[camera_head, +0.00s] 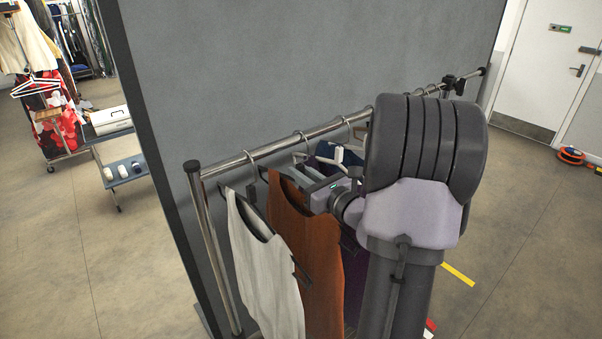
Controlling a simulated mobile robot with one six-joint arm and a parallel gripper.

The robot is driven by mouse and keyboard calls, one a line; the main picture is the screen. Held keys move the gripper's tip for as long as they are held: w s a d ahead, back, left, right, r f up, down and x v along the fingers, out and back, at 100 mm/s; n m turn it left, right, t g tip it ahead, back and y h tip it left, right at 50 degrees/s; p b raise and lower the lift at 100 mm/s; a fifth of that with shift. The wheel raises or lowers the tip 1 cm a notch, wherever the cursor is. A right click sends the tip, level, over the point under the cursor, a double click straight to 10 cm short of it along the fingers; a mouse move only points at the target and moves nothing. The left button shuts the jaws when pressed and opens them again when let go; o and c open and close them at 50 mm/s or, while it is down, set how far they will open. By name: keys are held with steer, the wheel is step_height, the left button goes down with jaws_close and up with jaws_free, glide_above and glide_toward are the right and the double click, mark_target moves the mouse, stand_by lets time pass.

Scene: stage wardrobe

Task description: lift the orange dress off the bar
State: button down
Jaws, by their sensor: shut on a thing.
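The orange dress (312,252) hangs upright on a dark hanger below the chrome bar (275,146), between a white garment and a dark purple one. My gripper (290,180) is at the top of the orange dress, just under the bar, and is shut on it at the hanger. My forearm and wrist come in from the right and cover part of the dress's right side and the bar behind. The fingertips are small and partly hidden, and I cannot tell whether the dress's hook still touches the bar.
A white garment (262,262) hangs close on the left of the orange dress. A purple garment (355,270) is close on the right, mostly behind my arm. A grey partition (290,70) stands behind the rail. The rail's left post (214,245) is near.

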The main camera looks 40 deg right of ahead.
steer(key=shift+r, duration=0.1)
steer(key=shift+r+p, duration=1.35)
steer(key=shift+r, duration=0.35)
steer(key=shift+f, duration=0.1)
steer(key=shift+s, duration=0.5)
steer(key=shift+s+a+b, duration=0.25)
steer(key=shift+s+b, duration=0.3)
steer(key=shift+s, duration=1.2)
steer(key=shift+s+a+b, duration=0.2)
steer(key=shift+s+b, duration=0.35)
steer(key=shift+s, duration=1.2)
